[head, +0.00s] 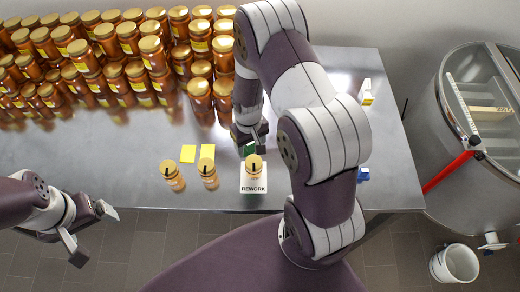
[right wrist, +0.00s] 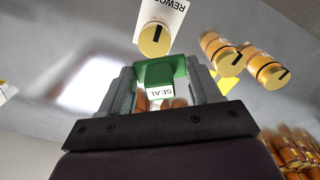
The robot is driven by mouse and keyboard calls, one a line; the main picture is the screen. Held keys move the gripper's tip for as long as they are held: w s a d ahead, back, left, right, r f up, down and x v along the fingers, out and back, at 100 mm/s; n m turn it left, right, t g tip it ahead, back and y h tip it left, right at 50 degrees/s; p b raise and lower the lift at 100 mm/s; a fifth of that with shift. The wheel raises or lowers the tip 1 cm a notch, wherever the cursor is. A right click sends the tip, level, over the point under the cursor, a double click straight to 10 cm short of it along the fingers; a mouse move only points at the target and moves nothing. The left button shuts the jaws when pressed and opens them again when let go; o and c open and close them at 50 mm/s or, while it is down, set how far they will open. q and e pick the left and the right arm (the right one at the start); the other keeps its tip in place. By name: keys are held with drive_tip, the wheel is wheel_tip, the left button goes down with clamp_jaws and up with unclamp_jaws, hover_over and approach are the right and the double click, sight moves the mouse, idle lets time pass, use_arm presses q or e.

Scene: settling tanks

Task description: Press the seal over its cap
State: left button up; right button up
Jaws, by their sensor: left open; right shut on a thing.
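My right gripper (head: 250,138) is shut on the green seal piece (right wrist: 160,72), which has a white label reading SEAL. In the head view only a little green (head: 249,151) shows, by the fingers. Just in front of it a honey jar (head: 253,173) with a gold cap (head: 254,161) stands on a white REWORK card (head: 254,188). The cap has a black stripe and also shows in the right wrist view (right wrist: 154,40), apart from the seal. My left gripper (head: 92,230) is open and empty, off the table's front left edge.
Two more striped-cap jars (head: 172,175) (head: 208,173) stand left of the card, with yellow labels (head: 188,153) behind them. Many stacked jars (head: 120,55) fill the back left. A blue item (head: 362,174) lies right. A steel tank (head: 480,110) and white bucket (head: 455,263) stand beyond the table.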

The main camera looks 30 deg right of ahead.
sight(254, 162)
drive_tip(key=shift+w+d, duration=0.1)
drive_tip(key=shift+d, duration=0.2)
drive_tip(key=shift+s+d, duration=0.2)
drive_tip(key=shift+d, duration=0.35)
drive_tip(key=shift+a, duration=0.3)
drive_tip(key=shift+w+a+f, duration=0.1)
drive_tip(key=shift+a+f, duration=0.1)
drive_tip(key=shift+f, duration=0.05)
drive_tip(key=shift+f+b, duration=0.35)
drive_tip(key=shift+b, duration=0.05)
drive_tip(key=f+b, duration=0.4)
drive_tip(key=f, duration=0.1)
drive_tip(key=shift+d+f, duration=0.2)
drive_tip(key=shift+f, duration=0.3)
drive_tip(key=shift+f+b, duration=0.2)
drive_tip(key=shift+b, duration=0.1)
use_arm(q)
drive_tip(key=f, duration=0.2)
drive_tip(key=d+f, duration=0.1)
drive_tip(key=f, duration=0.2)
drive_tip(key=shift+s+d, duration=0.1)
drive_tip(key=shift+s, duration=0.1)
